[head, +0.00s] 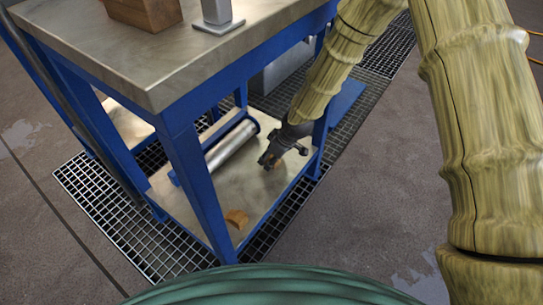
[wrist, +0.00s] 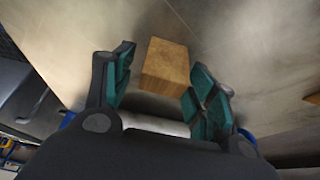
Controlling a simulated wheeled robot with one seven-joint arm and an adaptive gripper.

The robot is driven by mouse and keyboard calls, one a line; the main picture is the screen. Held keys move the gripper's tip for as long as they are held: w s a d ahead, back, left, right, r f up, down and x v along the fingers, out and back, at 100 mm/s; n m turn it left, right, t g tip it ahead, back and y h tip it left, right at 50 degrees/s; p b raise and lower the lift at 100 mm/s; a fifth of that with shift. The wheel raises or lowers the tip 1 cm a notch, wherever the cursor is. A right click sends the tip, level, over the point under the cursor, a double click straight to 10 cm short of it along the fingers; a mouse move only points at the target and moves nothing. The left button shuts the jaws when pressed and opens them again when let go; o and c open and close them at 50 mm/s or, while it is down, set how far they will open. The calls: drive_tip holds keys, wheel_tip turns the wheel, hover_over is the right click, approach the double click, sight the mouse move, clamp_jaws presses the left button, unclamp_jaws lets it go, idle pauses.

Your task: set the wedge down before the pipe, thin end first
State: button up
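The pipe (head: 231,144), a pale cylinder with blue ends, lies on the bench's lower shelf (head: 208,183). In the wrist view a pale stretch of it (wrist: 158,124) shows behind the fingers. My gripper (head: 268,161) is low over the shelf, to the right of the pipe. A wooden wedge (wrist: 165,66) sits between its spread fingers; a gap shows at the left finger, and the right finger is close to it. Its brown side also shows under the gripper in the head view (head: 279,165). Which end is thin I cannot tell.
Blue bench legs (head: 190,170) and the bench top (head: 150,75) enclose the shelf. The shelf is bare between the wooden pieces.

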drive_tip(key=shift+r, duration=0.1)
drive_tip(key=shift+d+r, duration=0.1)
drive_tip(key=shift+r, duration=0.25)
drive_tip(key=p+v, duration=0.6)
drive_tip(key=v, duration=0.5)
drive_tip(key=s+d+f+m+g, duration=0.1)
drive_tip(key=s+d+f+m, duration=0.25)
drive_tip(key=s+f, duration=0.35)
drive_tip(key=s+d+f+m, duration=0.2)
drive_tip(key=s+d+f, duration=0.2)
drive_tip(key=s+f, duration=0.3)
drive_tip(key=s+d+f+m+h, duration=0.1)
drive_tip(key=s+d+m, duration=0.1)
drive_tip(key=s, duration=0.5)
drive_tip(key=s+d+f+m+g+h, duration=0.1)
drive_tip(key=s+d+f, duration=0.1)
drive_tip(key=s+d, duration=0.3)
drive_tip(key=s+d+f+m+h, duration=0.1)
drive_tip(key=s+d, duration=0.3)
drive_tip(key=s, duration=0.6)
drive_tip(key=shift+s+d+f+m+g+h, duration=0.25)
drive_tip(key=shift+f+m+g+h, duration=0.15)
drive_tip(key=shift+f+m, duration=0.35)
